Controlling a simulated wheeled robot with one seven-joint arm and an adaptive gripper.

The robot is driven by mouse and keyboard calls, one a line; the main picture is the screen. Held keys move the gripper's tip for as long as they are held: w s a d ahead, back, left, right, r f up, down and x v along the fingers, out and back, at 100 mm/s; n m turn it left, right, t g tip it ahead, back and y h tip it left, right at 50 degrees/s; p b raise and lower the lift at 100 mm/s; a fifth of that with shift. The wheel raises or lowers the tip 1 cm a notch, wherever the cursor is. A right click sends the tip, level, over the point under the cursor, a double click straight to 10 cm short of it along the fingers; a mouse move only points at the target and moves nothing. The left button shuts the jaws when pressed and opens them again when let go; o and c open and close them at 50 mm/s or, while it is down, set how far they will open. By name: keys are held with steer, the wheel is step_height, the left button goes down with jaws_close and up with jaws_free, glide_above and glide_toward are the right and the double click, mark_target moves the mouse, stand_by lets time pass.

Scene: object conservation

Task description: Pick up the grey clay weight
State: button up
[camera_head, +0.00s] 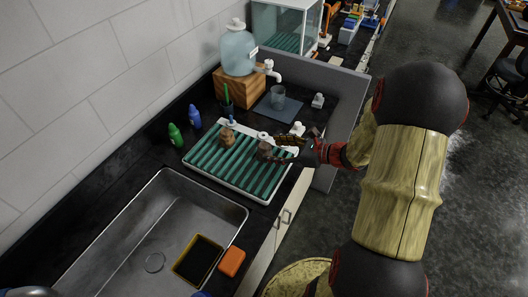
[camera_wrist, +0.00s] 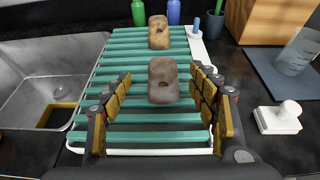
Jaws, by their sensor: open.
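The grey clay weight (camera_wrist: 163,80) is a brownish-grey block with a small hole, resting on the green slatted rack (camera_wrist: 120,135). It also shows in the head view (camera_head: 264,149), at the rack's right side. My gripper (camera_head: 278,150) is open and low over the rack. In the wrist view its two padded fingers (camera_wrist: 160,92) stand left and right of the grey weight, with a gap on each side. A second, tan clay weight (camera_wrist: 158,33) sits farther along the rack, apart from the grey one; the head view shows it too (camera_head: 227,137).
A metal sink (camera_head: 150,240) lies beside the rack. Green (camera_head: 175,135) and blue (camera_head: 194,117) bottles stand by the wall. A white stamp-like object (camera_wrist: 280,117) stands right of the gripper. A water jug (camera_head: 238,52) on a wooden block (camera_head: 239,88) is behind.

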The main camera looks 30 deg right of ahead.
mark_target(270, 148)
steer(key=x, duration=0.2)
steer(key=b+x, duration=0.1)
steer(key=x, duration=0.2)
steer(key=shift+w+d+f, duration=0.1)
steer(key=shift+d+f, duration=0.1)
steer(key=c, duration=0.4)
steer(key=c, duration=1)
steer(key=shift+r, duration=0.1)
steer(key=shift+c, duration=0.2)
